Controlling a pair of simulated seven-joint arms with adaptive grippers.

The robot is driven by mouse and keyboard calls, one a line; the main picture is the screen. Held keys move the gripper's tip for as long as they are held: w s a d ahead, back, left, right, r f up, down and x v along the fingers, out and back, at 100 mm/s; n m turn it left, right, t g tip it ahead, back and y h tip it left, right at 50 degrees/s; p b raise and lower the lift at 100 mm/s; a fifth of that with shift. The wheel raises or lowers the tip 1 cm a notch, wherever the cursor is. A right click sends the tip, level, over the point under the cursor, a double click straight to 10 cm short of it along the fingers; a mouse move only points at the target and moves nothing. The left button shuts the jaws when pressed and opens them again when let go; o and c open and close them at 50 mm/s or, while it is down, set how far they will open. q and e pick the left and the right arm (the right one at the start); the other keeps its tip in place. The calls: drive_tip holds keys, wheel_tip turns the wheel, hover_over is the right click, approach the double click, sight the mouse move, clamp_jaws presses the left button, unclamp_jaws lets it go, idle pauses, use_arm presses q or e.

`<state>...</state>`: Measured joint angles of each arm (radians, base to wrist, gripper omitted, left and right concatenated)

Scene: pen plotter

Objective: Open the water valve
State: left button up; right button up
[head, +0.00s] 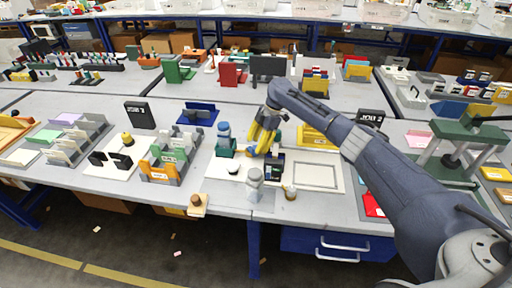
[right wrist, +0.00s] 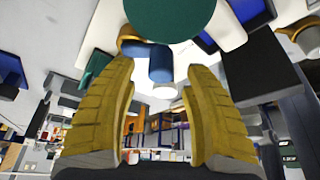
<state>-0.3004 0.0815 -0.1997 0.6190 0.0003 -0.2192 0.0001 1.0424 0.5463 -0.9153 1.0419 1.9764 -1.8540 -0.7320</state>
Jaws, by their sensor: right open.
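My right gripper (head: 262,138) reaches in from the right over the middle of the table. Its yellow fingers point down and are apart; the right wrist view shows the two fingers (right wrist: 165,100) spread with nothing clamped between them. Beyond the fingertips in that view are a short blue cylinder (right wrist: 160,62), an orange-brown piece (right wrist: 130,40) and a large dark green disc (right wrist: 170,15). I cannot tell for certain which part is the water valve. A teal and blue upright device (head: 225,140) stands just left of the gripper in the head view. My left gripper is not in view.
A whitish jar (head: 254,186) and a small cup (head: 290,192) stand near the front edge. A yellow block (head: 315,138) and a pale framed board (head: 318,175) lie to the right. Green and orange racks (head: 165,165) stand to the left.

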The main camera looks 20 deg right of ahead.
drive_tip(key=v, duration=1)
drive_tip(key=shift+r, duration=0.2)
drive_tip(key=shift+d, duration=0.1)
